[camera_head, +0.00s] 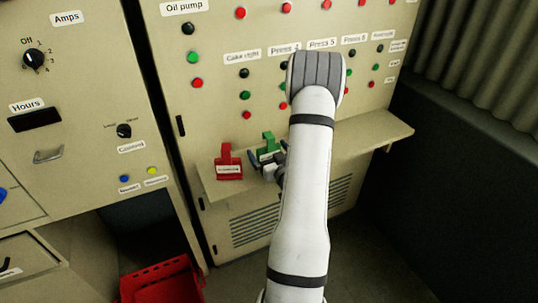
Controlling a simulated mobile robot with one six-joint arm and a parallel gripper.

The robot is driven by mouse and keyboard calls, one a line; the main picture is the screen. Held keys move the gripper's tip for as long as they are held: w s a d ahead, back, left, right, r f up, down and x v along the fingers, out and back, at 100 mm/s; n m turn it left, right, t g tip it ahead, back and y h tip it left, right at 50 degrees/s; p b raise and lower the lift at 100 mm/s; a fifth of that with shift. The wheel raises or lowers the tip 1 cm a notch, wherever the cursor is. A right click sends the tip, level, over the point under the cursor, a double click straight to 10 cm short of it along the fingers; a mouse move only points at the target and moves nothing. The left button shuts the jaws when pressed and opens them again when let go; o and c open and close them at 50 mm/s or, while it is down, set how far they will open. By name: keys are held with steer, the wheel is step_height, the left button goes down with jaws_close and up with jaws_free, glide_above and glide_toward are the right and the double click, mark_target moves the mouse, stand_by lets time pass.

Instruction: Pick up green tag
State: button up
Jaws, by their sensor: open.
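The green tag (268,144) stands on the narrow shelf of the control cabinet, with a white label on its lower part. My gripper (264,163) is open at the front of the green tag, low down by its label. One dark finger shows at the tag's left; the rest of the gripper is partly hidden behind my white arm. I cannot tell whether the fingers touch the tag.
A red tag (229,163) stands on the shelf (370,134) just left of the green tag and close to my gripper. The cabinet panel (222,120) with buttons rises behind. A red box (161,283) is on the floor at lower left. The shelf's right part is clear.

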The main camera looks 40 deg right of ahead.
steer(key=shift+c, duration=0.2)
steer(key=c, duration=1)
